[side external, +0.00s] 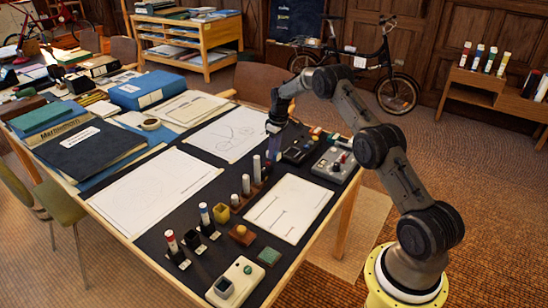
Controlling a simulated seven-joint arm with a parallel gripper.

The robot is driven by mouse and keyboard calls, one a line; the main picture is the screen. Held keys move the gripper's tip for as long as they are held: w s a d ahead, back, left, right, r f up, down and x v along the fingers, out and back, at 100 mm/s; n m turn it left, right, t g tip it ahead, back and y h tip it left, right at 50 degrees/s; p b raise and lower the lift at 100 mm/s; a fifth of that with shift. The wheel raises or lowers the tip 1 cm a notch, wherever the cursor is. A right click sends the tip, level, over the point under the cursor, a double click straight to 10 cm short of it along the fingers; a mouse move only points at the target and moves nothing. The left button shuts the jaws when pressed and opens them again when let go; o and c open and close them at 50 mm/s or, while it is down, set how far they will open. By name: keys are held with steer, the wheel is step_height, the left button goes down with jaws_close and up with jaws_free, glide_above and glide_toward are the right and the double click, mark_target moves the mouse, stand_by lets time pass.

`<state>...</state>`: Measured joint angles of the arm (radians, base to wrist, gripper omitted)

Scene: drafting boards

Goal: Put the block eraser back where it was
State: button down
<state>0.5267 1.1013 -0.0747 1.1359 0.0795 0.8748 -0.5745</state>
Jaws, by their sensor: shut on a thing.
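My gripper (273,128) is at the far side of the dark-topped table, pointing down close above the row of cylinders and beside the dark control box. I cannot clearly pick out the block eraser. Small blocks stand on the near part of the table: a yellow one (222,213), a brown one with a knob (241,235) and a green one (269,256). I cannot tell whether any of these is an eraser.
White cylinders (257,167) of several heights stand in a row below my gripper. Marker-like tubes (172,241) stand in dark holders. A dark control box (299,150) and a grey one (335,165) are to the right. Drawing sheets (288,208) lie flat.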

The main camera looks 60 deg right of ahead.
steer(key=shift+w+f, duration=0.1)
steer(key=shift+f, duration=1.55)
steer(key=shift+f, duration=0.1)
steer(key=c, duration=0.9)
jaws_free()
steer(key=shift+o, duration=0.2)
